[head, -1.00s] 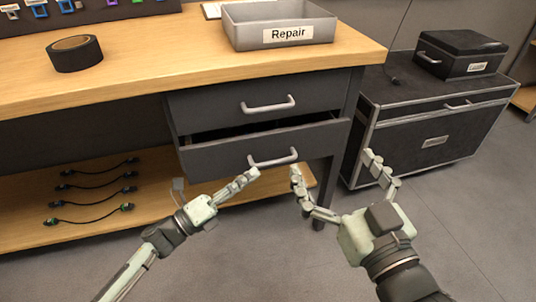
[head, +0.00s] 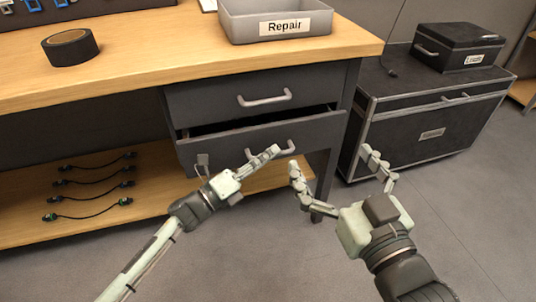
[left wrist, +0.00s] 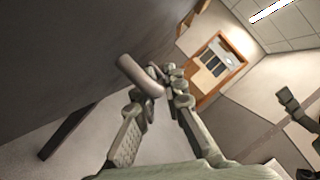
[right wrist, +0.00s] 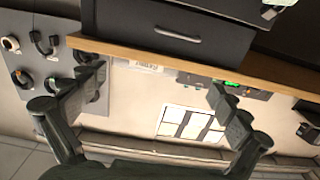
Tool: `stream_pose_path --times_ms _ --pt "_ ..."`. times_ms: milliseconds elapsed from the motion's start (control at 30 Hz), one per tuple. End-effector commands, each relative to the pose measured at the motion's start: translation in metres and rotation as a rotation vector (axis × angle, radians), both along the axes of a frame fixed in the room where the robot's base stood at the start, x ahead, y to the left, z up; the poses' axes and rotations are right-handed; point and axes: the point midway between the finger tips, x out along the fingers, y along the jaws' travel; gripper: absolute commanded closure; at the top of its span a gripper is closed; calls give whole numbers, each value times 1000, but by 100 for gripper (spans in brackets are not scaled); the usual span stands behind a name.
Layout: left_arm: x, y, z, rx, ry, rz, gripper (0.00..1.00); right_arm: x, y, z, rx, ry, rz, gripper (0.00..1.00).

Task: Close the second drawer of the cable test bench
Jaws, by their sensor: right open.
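The cable test bench has two dark drawers under its wooden top (head: 130,78). The second, lower drawer (head: 222,146) stands partly pulled out, with a dark gap above its front. Its grey handle (head: 289,149) is partly hidden by my left gripper (head: 275,150). In the left wrist view the handle (left wrist: 138,75) lies at the fingertips, which are close together; I cannot tell if they touch it. My left gripper looks shut, with nothing clearly between its fingers. My right gripper (head: 330,158) is open and empty, in front and to the right of the drawer.
The upper drawer (head: 210,98) is shut. A grey bin labelled Repair (head: 240,28) and black tape (head: 70,48) stand on the bench top. Several cables (head: 90,183) lie on the lower shelf. A black case (head: 410,130) stands to the right. The floor in front is clear.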

Motion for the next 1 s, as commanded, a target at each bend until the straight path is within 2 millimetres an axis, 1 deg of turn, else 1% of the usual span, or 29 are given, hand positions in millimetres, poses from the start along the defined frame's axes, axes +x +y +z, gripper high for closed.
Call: stream_pose_path --times_ms 333,433,467,567,700,800,900,1000 --pt "0 0 0 0 0 0 100 0 0 0 -1 1 -1 0" --pt "3 2 -2 1 -1 0 100 0 0 1 7 -20 0 0" --pt "6 2 -3 2 -1 1 100 0 2 5 19 -46 3 0" --pt "16 6 -4 2 -2 1 100 -3 7 27 67 -158 14 0" --pt "32 11 -4 2 -2 1 100 -13 11 59 138 -319 30 0" --pt "39 13 -2 2 -2 1 100 -20 12 76 176 -402 37 0" --pt "43 14 -1 2 0 1 100 -25 12 85 196 -445 40 0" --pt "44 15 0 1 1 3 100 -26 12 88 202 -457 41 0"
